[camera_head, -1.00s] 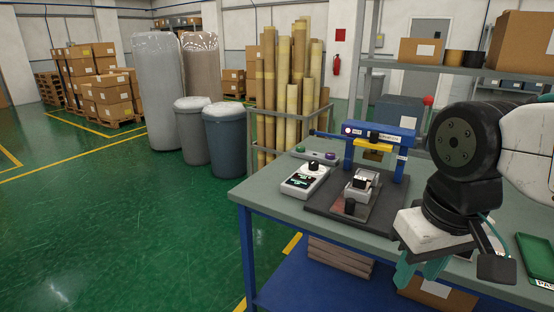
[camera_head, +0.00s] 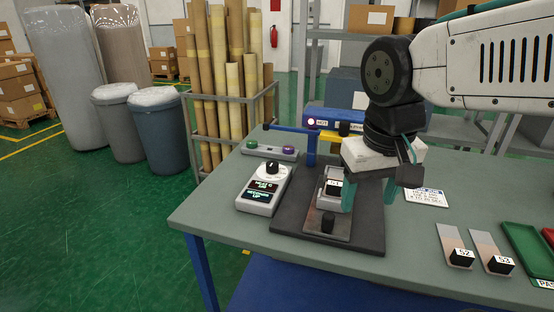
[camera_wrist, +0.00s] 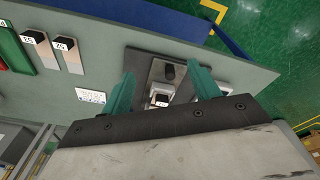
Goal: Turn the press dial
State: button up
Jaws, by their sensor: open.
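The press dial is a round black knob (camera_head: 272,167) on a white control box (camera_head: 255,205) with a lit display, at the left of the table. The press has a blue frame (camera_head: 311,150) on a dark base plate (camera_head: 350,238). A block labelled S1 (camera_head: 333,187) sits in its holder. My gripper (camera_head: 367,198) is open and empty, over the right part of the press and well right of the dial. In the wrist view its teal fingers (camera_wrist: 163,73) stand apart, with the labelled block (camera_wrist: 160,100) between them. The right finger partly hides the control box there.
A grey strip with green and purple buttons (camera_head: 270,151) lies behind the control box. Samples S2 (camera_head: 457,245) and S3 (camera_head: 490,250) and a green tray (camera_head: 528,252) are at the right. The table's (camera_head: 205,205) left front corner is clear. Tall rolls (camera_head: 228,80) stand behind.

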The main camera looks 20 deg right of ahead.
jog(key=w+m+h, duration=0.1)
jog(key=w+m, duration=0.2)
jog(key=w, duration=1.1)
jog(key=m+t+h, duration=0.2)
jog(key=m, duration=0.3)
send_near(272, 163)
jog(key=f, duration=0.1)
jog(key=x, duration=0.8)
jog(key=shift+w+d+f, duration=0.1)
jog(key=shift+d+f, duration=0.05)
jog(key=shift+f, duration=0.05)
jog(key=c, duration=1)
